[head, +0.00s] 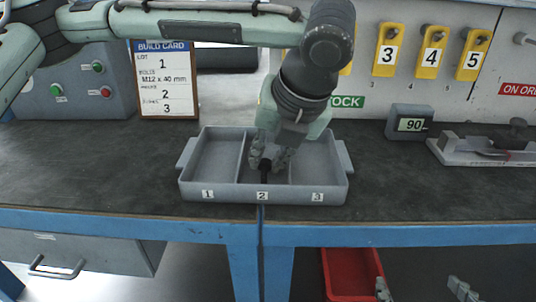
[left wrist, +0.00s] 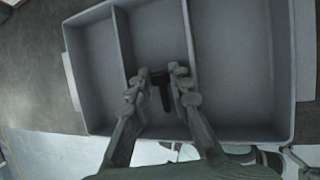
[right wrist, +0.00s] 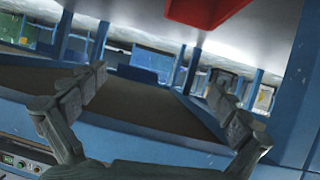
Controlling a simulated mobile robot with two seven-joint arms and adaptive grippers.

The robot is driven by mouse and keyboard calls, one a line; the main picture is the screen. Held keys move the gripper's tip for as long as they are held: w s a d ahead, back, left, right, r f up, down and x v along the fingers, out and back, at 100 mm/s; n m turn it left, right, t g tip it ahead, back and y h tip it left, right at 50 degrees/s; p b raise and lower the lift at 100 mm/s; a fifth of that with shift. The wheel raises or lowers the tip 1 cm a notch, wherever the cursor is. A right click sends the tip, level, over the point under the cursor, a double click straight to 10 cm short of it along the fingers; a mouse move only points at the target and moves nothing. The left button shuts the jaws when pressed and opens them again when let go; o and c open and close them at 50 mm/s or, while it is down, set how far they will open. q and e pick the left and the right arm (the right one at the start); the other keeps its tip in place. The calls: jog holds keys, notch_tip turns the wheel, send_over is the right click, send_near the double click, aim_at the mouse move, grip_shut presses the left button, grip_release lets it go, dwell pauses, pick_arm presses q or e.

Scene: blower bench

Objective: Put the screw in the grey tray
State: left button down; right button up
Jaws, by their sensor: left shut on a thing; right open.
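The grey tray (head: 340,190) stands on the bench with three compartments, labelled 1, 2 and 3 along its front. My left gripper (head: 268,158) points down at the middle compartment and is shut on a dark screw (head: 265,174). In the left wrist view the screw (left wrist: 160,92) shows between the fingertips, over or inside the middle compartment; I cannot tell whether it touches the floor. The tray's other two compartments look empty. My right gripper (head: 424,290) is open and empty, low in front of the bench; its spread fingers also show in the right wrist view (right wrist: 160,80).
A build card (head: 166,80) and a grey button box (head: 85,85) stand behind the tray on the left. A display reading 90 (head: 410,123) and a metal fixture (head: 485,148) are on the right. A red bin (head: 350,275) is below the bench.

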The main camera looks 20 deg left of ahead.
pick_arm(q)
jog(key=shift+s+f, duration=0.1)
jog(key=shift+f, duration=0.25)
jog(key=shift+s+f, duration=0.1)
jog(key=shift+f, duration=0.1)
jog(key=c, duration=1.7)
grip_release()
pick_arm(e)
jog(key=shift+s+d+f+g+h, duration=0.15)
jog(key=shift+s+d+f+g, duration=0.1)
jog(key=shift+d+f, duration=0.25)
jog(key=shift+s+d+f+g+h, duration=0.15)
jog(key=shift+s+d+f+g, duration=0.1)
jog(key=shift+d+f, duration=0.15)
jog(key=shift+a, duration=0.1)
jog(key=shift+w, duration=0.1)
pick_arm(q)
jog(key=shift+r, duration=0.3)
jog(key=shift+d+r, duration=0.2)
jog(key=shift+r, duration=0.65)
jog(key=shift+p+v, duration=1.2)
jog(key=shift+v, duration=4.2)
pick_arm(e)
jog(key=s+d+f+m+g+h, duration=0.1)
jog(key=s+d+f+g+h, duration=0.1)
jog(key=s+d+f+g, duration=0.3)
jog(key=shift+s+d+f+h, duration=0.4)
jog(key=shift+s+d, duration=0.6)
jog(key=shift+d, duration=0.05)
